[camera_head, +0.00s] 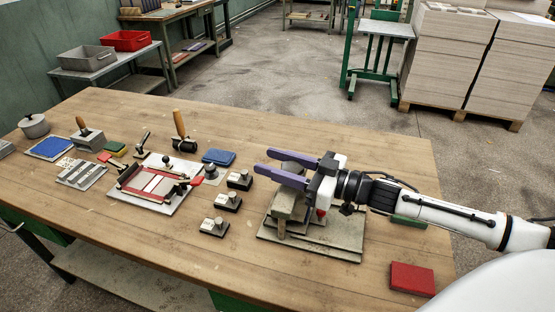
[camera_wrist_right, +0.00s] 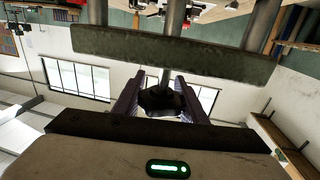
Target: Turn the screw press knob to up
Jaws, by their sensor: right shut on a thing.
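The screw press (camera_head: 284,222) stands on a grey base plate at the right of the wooden bench, partly hidden behind my right gripper. My right gripper (camera_head: 275,165) has purple fingers lying level across the top of the press, one on each side of the knob. In the right wrist view, the dark press knob (camera_wrist_right: 161,101) sits between the two purple fingers (camera_wrist_right: 161,95), which are shut on it. A grey crossbar (camera_wrist_right: 170,55) and a metal screw shaft show beyond the knob. My left gripper is not in view.
Small black-based blocks (camera_head: 228,201) stand left of the press. A red-edged jig (camera_head: 155,186), a blue pad (camera_head: 219,157) and hand tools lie farther left. A red block (camera_head: 412,279) lies at the bench's right front. The bench front middle is clear.

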